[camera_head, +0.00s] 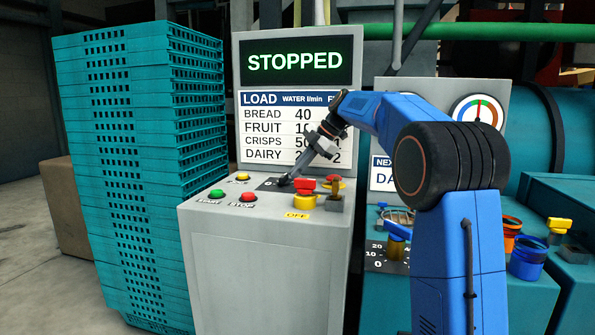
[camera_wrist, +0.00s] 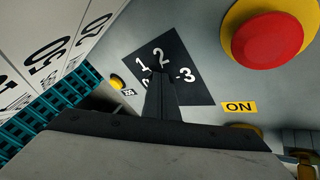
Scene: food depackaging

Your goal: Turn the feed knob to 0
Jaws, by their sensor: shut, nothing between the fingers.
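The feed knob's black dial plate (camera_head: 266,184) lies on top of the grey control box, with a 0 showing at its left. In the wrist view the plate (camera_wrist: 196,90) shows 1, 2 and 3, with the 0 partly covered. My gripper (camera_head: 286,181) reaches down to the dial from the upper right. In the wrist view my gripper (camera_wrist: 160,72) is shut, its dark fingers over the dial's middle, below the 2. The knob itself is hidden or merges with the fingers, so I cannot tell its setting or whether I touch it.
A red mushroom button (camera_head: 305,183) stands close right of the dial; it also shows in the wrist view (camera_wrist: 268,40). Green (camera_head: 217,193) and red (camera_head: 246,195) buttons sit left. The screen (camera_head: 300,60) reads STOPPED. Stacked teal crates (camera_head: 130,170) stand left.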

